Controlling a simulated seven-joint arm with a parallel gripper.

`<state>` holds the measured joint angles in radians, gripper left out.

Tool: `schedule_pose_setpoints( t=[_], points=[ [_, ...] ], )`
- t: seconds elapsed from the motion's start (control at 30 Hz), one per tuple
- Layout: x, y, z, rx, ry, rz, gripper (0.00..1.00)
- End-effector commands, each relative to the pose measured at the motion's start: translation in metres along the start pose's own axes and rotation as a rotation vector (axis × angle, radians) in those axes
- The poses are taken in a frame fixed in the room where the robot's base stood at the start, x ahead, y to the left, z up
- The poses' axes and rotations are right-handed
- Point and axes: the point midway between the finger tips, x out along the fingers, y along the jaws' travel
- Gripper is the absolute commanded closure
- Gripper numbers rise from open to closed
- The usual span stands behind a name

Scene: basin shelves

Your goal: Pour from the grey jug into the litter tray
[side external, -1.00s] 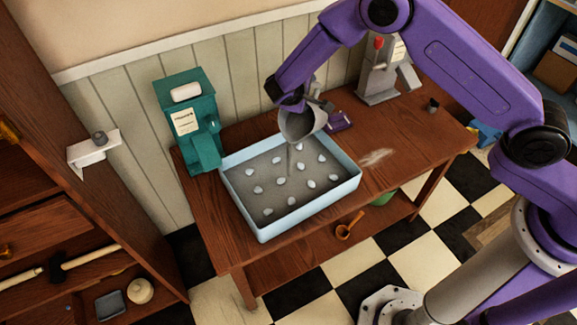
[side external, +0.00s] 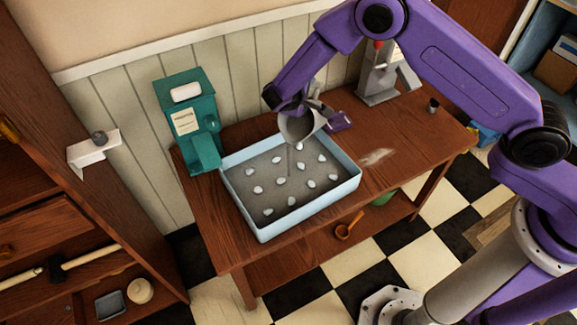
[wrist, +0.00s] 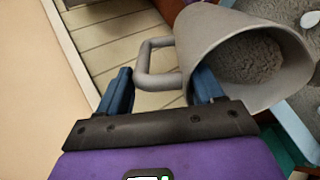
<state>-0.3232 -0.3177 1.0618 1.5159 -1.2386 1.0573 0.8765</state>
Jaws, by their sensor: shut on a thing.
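The grey jug (side external: 297,128) hangs tilted above the back part of the litter tray, its mouth facing down toward the tray. In the wrist view the jug (wrist: 205,48) has grey grainy material inside. A thin grey stream (side external: 289,158) falls from its mouth into the tray. The pale blue litter tray (side external: 312,212) stands on the wooden table, holding a layer of grey litter with several white lumps. My gripper (wrist: 162,80) is shut on the jug by its handle, which shows between the fingers. In the side view the gripper (side external: 308,104) is partly hidden.
A teal dispenser (side external: 187,118) stands left of the tray against the wall. A grey machine with a red knob (side external: 382,75) stands at the back right. A small dark cup (side external: 432,105) is at the table's right. The table right of the tray is clear except a pale smear (side external: 375,157).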

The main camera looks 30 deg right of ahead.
Motion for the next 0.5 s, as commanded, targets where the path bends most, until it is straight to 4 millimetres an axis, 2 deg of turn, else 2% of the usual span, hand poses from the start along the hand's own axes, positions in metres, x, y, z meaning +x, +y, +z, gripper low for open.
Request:
schedule_pose_setpoints(
  t=[0.5],
  points=[
    [-0.0023,-0.0003,-0.0007,0.000,0.000,0.029,0.98]
  ],
)
